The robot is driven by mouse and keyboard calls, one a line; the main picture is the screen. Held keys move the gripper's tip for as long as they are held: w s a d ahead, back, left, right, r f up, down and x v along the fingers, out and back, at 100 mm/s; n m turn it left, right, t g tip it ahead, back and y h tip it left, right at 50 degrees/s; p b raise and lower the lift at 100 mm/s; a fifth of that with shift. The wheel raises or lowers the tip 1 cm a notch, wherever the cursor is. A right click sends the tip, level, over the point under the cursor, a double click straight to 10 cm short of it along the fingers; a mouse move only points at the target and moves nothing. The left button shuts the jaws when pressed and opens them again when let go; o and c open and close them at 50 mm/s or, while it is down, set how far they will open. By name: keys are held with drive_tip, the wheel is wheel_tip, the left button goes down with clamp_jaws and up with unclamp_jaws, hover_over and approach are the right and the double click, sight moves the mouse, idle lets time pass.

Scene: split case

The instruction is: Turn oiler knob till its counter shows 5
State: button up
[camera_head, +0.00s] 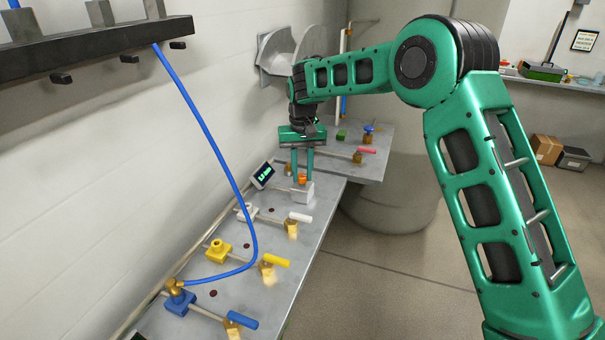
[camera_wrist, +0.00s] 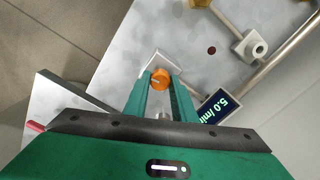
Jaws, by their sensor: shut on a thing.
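The oiler knob (camera_wrist: 160,80) is a small orange round cap, and it also shows in the head view (camera_head: 302,179). It sits on a pale grey block (camera_head: 303,194) on the grey bench. The counter (camera_wrist: 217,110) is a small dark tilted screen with pale green characters that read "5.0 /min", with the end cut by my gripper. The counter also shows in the head view (camera_head: 263,175), too small to read there. My gripper (camera_wrist: 159,82) points down and is shut on the orange knob, one finger on each side.
Along the bench (camera_head: 325,212) stand a white valve (camera_head: 246,211), a yellow valve (camera_head: 218,250) and a blue valve (camera_head: 180,302), each with a lever nearby. A blue hose (camera_head: 210,130) hangs from the dark rail (camera_head: 90,47) to the blue valve. A red lever (camera_head: 367,151) lies beyond my gripper.

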sight(302, 175)
drive_tip(key=o, duration=1.1)
drive_tip(key=shift+w+r, duration=0.1)
drive_tip(key=shift+w, duration=0.1)
drive_tip(key=shift+c, duration=0.2)
drive_tip(key=shift+s, duration=0.1)
wheel_tip(302, 175, up, 11)
drive_tip(key=shift+f, duration=0.2)
